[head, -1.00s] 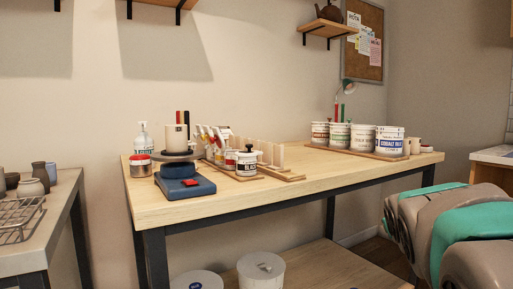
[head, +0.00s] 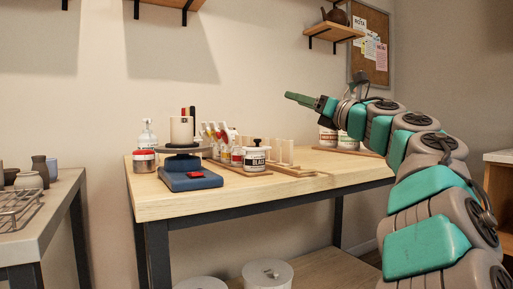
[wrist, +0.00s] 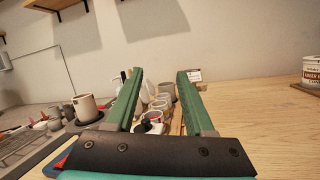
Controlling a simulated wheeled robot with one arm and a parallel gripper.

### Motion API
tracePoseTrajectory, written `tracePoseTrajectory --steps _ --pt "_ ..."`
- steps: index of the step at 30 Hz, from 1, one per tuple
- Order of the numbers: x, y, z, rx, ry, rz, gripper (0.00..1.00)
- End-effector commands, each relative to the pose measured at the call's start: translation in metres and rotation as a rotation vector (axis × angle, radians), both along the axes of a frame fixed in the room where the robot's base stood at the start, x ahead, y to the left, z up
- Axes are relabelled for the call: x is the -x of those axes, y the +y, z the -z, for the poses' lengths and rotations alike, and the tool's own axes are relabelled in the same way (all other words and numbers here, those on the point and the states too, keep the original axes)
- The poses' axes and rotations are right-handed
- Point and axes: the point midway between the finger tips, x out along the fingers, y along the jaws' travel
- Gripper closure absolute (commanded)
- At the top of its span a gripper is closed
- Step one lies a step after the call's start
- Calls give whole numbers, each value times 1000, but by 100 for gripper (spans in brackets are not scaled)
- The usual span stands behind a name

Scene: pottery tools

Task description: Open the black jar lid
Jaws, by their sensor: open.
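The black jar (head: 255,158) is a small white pot with a "BLACK" label and a dark knobbed lid (head: 256,142). It stands upright, lid on, at the front of a wooden tray on the table. My gripper (head: 293,98) is raised in the air above the table, to the right of and higher than the jar, pointing left. In the wrist view my gripper (wrist: 160,75) has its two green fingers wide apart with nothing held. A white jar with a dark knob (wrist: 151,122) shows low between the fingers, partly hidden by the gripper body.
A banding wheel (head: 183,165) with a cup on it stands left of the jar. Paint bottles (head: 222,140) and a wooden rack crowd behind it. White tubs (head: 328,137) stand at the right, partly behind my arm. The front table strip is clear.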

Motion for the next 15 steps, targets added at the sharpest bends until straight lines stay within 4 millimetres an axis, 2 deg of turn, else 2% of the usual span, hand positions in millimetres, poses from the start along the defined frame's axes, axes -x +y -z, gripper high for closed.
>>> tracePoseTrajectory --steps 1,3,6,9,15 --pt "-2 10 28 102 -2 -38 47" --pt "0 27 57 224 -11 -99 47" --pt "4 39 87 333 -12 -159 47" --pt "7 45 100 384 -14 -192 47" --pt "3 53 100 392 -16 -196 47"
